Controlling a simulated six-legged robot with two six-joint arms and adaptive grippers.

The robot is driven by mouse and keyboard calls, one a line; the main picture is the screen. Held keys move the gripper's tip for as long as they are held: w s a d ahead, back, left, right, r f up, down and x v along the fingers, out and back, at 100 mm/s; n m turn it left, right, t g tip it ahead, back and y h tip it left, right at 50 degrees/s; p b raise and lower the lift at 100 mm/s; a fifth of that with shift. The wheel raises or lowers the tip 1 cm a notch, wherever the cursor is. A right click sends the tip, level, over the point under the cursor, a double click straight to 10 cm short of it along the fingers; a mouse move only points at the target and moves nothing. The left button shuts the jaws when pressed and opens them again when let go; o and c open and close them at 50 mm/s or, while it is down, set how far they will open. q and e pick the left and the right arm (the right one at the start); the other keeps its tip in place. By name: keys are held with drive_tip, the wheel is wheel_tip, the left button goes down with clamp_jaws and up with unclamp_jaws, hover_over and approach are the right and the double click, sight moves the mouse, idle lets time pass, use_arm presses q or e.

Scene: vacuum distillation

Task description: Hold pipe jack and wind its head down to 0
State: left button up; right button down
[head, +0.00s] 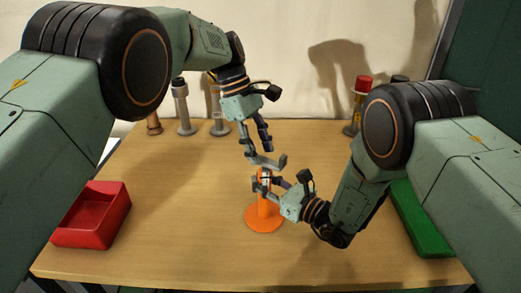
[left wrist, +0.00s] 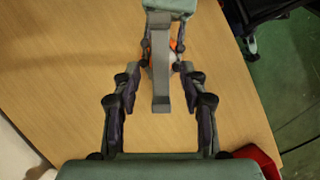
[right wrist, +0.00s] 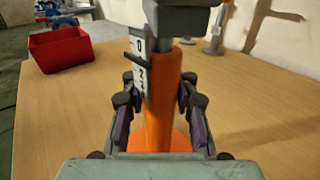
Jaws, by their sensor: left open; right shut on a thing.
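The pipe jack (head: 264,214) stands upright on the table, with a round orange base and an orange column. Its grey head (head: 270,161) is on top; it shows as a long grey bar in the left wrist view (left wrist: 160,75). A white scale (right wrist: 138,68) with a 0 mark is beside the column in the right wrist view. My right gripper (head: 270,184) is shut on the column (right wrist: 160,105) from the right, below the head. My left gripper (head: 258,146) is open above the jack, pointing down, its fingers on either side of the grey bar, with gaps visible.
A red bin (head: 92,215) is at the left edge of the wooden table (head: 180,235); a green tray (head: 418,222) is at the right. Several upright grey and brown pieces (head: 183,108) and a red-topped one (head: 360,95) stand at the back. The front middle is clear.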

use_arm(q)
drive_tip(key=shift+s+d+f, duration=0.1)
drive_tip(key=shift+d+f, duration=0.05)
drive_tip(key=shift+f, duration=0.25)
clamp_jaws()
